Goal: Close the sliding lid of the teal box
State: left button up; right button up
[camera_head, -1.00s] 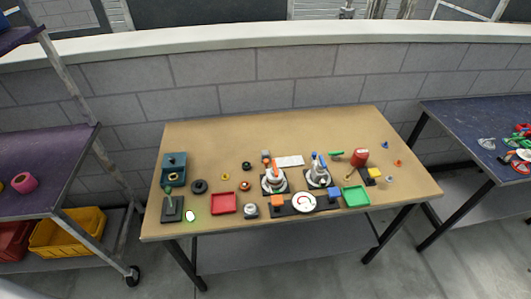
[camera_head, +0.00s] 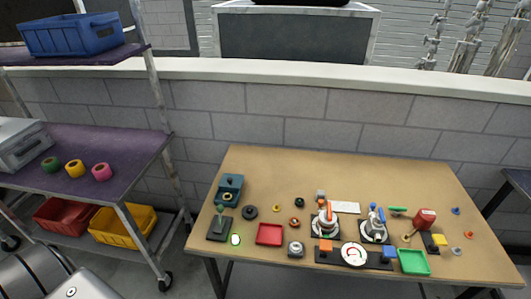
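The teal box (camera_head: 230,185) stands at the left end of the wooden table, near its back left corner. It is small in the head view. A dark knob-like shape shows on its top, and a pale ring-shaped thing (camera_head: 227,197) shows at its front end. How far the sliding lid is open is too small to tell. Neither of my grippers is in view. Grey rounded parts at the lower left edge look like parts of my own body.
The wooden table (camera_head: 330,165) holds a black lever device (camera_head: 221,228), a black ring (camera_head: 250,212), a red tray (camera_head: 269,234), a green tray (camera_head: 413,262) and several devices. A purple-shelved cart (camera_head: 90,150) stands left of the table, with a gap between them.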

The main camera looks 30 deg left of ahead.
aim_at(231, 178)
jog(key=k, duration=1.25)
jog(key=u, duration=0.85)
jog(key=i, duration=1.55)
jog(key=z, duration=0.65)
